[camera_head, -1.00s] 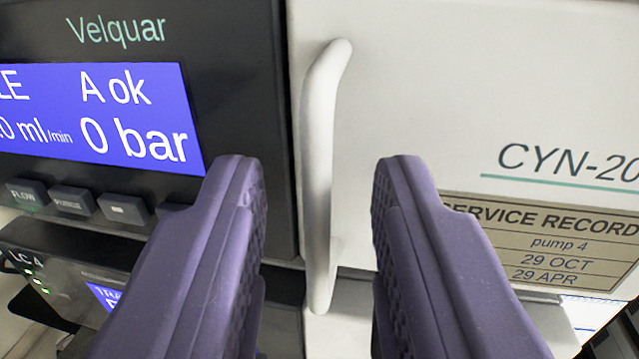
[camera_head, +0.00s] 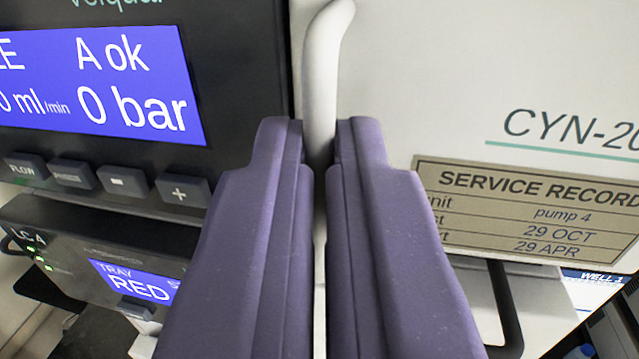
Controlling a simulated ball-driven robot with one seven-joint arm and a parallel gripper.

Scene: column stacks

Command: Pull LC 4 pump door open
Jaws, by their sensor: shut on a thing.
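The pump door (camera_head: 420,70) is a white panel with "CYN-20" lettering and a service record label (camera_head: 535,212) reading "pump 4". Its white vertical bar handle (camera_head: 320,75) stands at the door's left edge. My gripper (camera_head: 319,145) has two purple fingers, one on each side of the handle, and is shut on it. The upper handle shows above the fingertips; its lower part is hidden behind the fingers. The door looks flush with the dark front beside it, though its lower left edge is hidden.
Left of the door is a dark panel with a blue display (camera_head: 95,90) and a row of buttons (camera_head: 115,182). Below it is a unit marked LC 4 with a small screen (camera_head: 135,283) reading "RED". A dark handle (camera_head: 507,310) shows at lower right.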

